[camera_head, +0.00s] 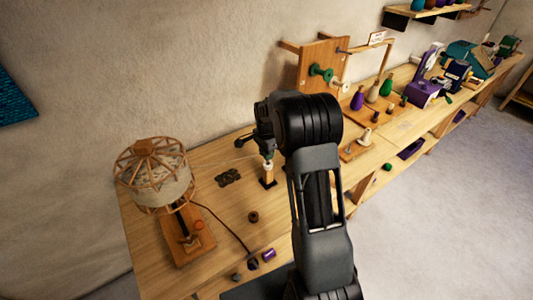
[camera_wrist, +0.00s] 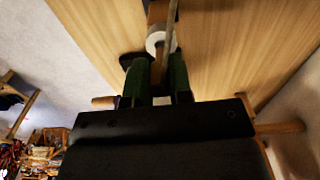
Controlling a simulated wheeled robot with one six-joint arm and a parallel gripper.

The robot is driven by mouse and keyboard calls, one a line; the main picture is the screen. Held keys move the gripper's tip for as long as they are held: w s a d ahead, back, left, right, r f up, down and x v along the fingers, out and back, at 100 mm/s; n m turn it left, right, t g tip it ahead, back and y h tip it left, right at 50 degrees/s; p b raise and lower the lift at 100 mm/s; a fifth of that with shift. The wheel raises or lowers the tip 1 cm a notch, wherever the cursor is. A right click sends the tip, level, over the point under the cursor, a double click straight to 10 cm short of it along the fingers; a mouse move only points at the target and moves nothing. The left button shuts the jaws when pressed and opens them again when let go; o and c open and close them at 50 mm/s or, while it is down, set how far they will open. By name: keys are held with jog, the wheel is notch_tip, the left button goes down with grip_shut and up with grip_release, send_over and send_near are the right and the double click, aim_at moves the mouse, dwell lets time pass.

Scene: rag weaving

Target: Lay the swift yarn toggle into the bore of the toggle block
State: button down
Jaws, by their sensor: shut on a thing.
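My gripper (camera_head: 267,157) is at the back middle of the bench, pointing down just above a small upright wooden post with a pale top on a dark base (camera_head: 268,183), which seems to be the toggle block. In the wrist view the gripper's two green fingers (camera_wrist: 160,80) are closed on a narrow brown piece (camera_wrist: 159,68), probably the yarn toggle. A white ring (camera_wrist: 156,40) shows just beyond the fingertips, with a thin strand (camera_wrist: 171,20) passing over it. The bore is hidden, and I cannot tell whether the toggle touches the block.
A dark flat piece (camera_head: 228,177), a brown ring (camera_head: 253,217) and a purple spool (camera_head: 268,255) lie nearby. A wooden pegged frame (camera_head: 322,66) stands behind.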

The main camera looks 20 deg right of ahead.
jog(key=shift+r, duration=0.1)
jog(key=shift+r+p, duration=0.7)
jog(key=shift+r, duration=0.2)
dwell(0.5)
jog(key=c, duration=1.6)
grip_release()
grip_shut()
